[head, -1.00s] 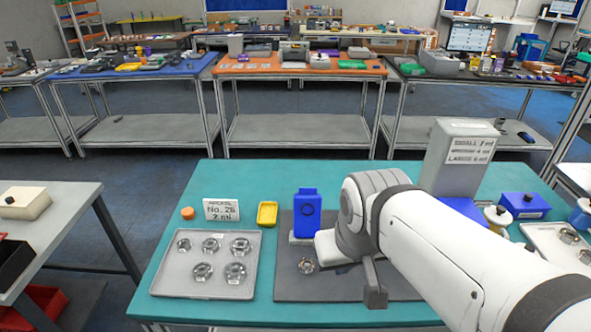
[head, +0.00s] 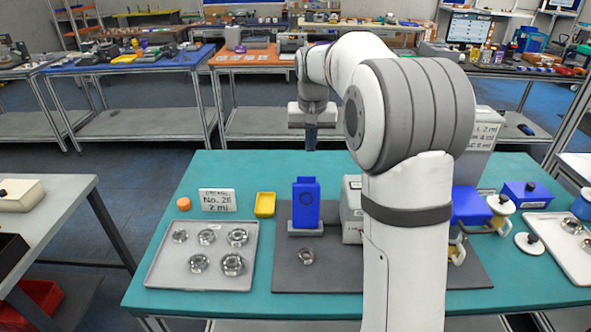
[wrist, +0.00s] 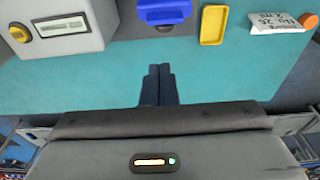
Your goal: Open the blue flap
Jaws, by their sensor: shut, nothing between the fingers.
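A blue upright piece (head: 306,203) with a round mark stands on a grey base on the dark mat. Its edge also shows at the top of the wrist view (wrist: 165,12). Another blue part (head: 470,205) sits at the foot of the tall grey box at right; I cannot tell which of the two is the flap. My gripper (head: 311,140) points down, above and behind the blue upright piece, near the table's far edge. Its fingers (wrist: 158,85) are together and empty, touching nothing in the wrist view.
A grey tray (head: 156,275) with several metal rings lies left. A yellow dish (head: 265,205), a label card (head: 218,200) and an orange cap (head: 184,204) stand behind it. A loose ring (head: 306,257) lies on the mat (head: 325,278). A grey display box (wrist: 60,25) stands beside the blue piece.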

